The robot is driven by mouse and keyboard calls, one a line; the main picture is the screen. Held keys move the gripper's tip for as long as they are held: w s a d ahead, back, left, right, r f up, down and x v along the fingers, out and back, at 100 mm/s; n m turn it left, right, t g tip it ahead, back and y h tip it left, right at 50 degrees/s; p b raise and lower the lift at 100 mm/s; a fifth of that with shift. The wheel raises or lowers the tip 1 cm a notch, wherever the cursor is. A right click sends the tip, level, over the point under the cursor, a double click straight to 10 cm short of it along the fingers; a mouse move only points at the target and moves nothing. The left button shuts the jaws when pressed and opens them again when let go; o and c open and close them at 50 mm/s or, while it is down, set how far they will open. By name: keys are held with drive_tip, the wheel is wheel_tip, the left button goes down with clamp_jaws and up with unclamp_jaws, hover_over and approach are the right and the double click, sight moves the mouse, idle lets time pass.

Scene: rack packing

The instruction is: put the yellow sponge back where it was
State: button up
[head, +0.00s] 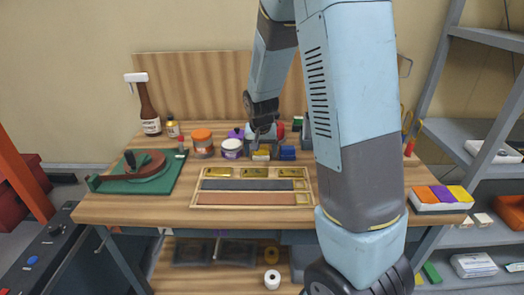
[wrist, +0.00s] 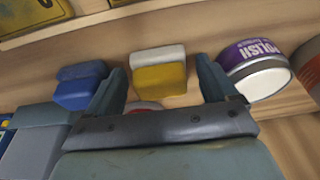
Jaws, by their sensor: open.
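The yellow sponge (wrist: 160,79), a yellow block with a pale whitish layer, sits on the wooden bench in the wrist view. It also shows small under my gripper in the head view (head: 261,155). My gripper (wrist: 161,78) is open, its fingers to the left and right of the sponge with a gap on each side. In the head view my gripper (head: 264,141) is low over the back middle of the bench. A blue block (wrist: 80,86) lies just outside the left finger, and it also shows in the head view (head: 288,153).
A polish tin (wrist: 258,70) stands close outside the right finger. A wooden tray (head: 251,210) with dark and brown strips lies in front. A white holder (head: 430,208) with orange, purple and yellow blocks is at the bench's right end. A green board (head: 140,188) lies left.

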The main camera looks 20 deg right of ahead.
drive_tip(key=d+v, duration=0.1)
drive_tip(key=v, duration=1.1)
drive_tip(key=s+r+n+t, duration=0.1)
drive_tip(key=s+r, duration=0.3)
drive_tip(key=s, duration=0.4)
drive_tip(key=s+r+n, duration=0.1)
drive_tip(key=s+r, duration=0.3)
drive_tip(key=s, duration=0.4)
drive_tip(key=s+r+n+t+y, duration=0.1)
drive_tip(key=s+r, duration=0.3)
drive_tip(key=s, duration=0.5)
drive_tip(key=shift+d+n+t, duration=0.25)
drive_tip(key=shift+n+t, duration=0.05)
